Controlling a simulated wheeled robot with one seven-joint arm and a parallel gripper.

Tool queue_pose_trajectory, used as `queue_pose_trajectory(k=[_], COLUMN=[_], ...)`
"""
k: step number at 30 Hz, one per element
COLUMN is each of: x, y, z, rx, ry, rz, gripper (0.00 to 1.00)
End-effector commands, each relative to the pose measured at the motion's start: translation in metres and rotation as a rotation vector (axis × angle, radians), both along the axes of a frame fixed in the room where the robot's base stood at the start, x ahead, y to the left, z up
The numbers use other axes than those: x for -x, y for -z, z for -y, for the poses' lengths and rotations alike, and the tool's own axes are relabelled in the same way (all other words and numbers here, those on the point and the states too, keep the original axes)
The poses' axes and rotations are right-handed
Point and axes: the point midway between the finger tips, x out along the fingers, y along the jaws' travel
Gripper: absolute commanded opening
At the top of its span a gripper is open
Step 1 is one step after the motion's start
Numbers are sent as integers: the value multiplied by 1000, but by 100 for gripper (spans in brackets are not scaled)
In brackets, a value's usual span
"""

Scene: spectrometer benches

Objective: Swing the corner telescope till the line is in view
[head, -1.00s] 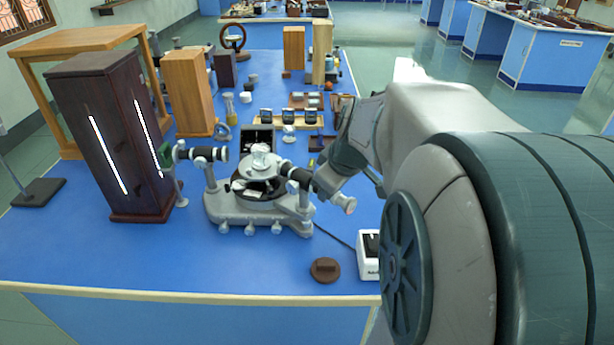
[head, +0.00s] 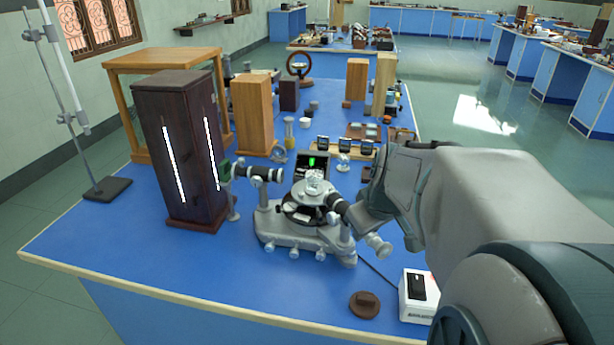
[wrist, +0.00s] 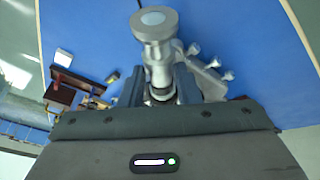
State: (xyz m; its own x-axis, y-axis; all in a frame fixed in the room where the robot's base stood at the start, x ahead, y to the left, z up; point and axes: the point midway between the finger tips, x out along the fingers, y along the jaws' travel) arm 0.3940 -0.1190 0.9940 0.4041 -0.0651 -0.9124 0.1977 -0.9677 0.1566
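The spectrometer (head: 290,232) stands on the blue bench, with its round table and a clear glass piece (head: 314,182) at its middle. Its collimator (head: 258,173) points left at the dark lamp housing (head: 180,150) with bright slits. The telescope (head: 344,212) points out to the front right; its eyepiece end (wrist: 153,25) shows large in the wrist view. My gripper (wrist: 158,88) has its dark fingers close on both sides of the telescope tube and looks shut on it. A small dark screen (head: 312,163) behind the spectrometer shows a green mark.
A white switch box (head: 417,297) and a brown round knob piece (head: 364,304) lie near the front edge, right of the spectrometer. Wooden blocks (head: 253,112) and small instruments stand behind. The bench left of the brown piece is clear.

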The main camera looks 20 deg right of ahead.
Motion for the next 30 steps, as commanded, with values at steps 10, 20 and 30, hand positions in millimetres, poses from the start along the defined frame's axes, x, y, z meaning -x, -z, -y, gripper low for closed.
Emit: queue_pose_trajectory(k=[10,20,30], x=[0,20,48], y=[-1,-49,-111], z=[-1,-4,-8], rx=[0,3,2], ry=[-3,-4,-2], rz=[1,7,4], gripper=[44,44,44])
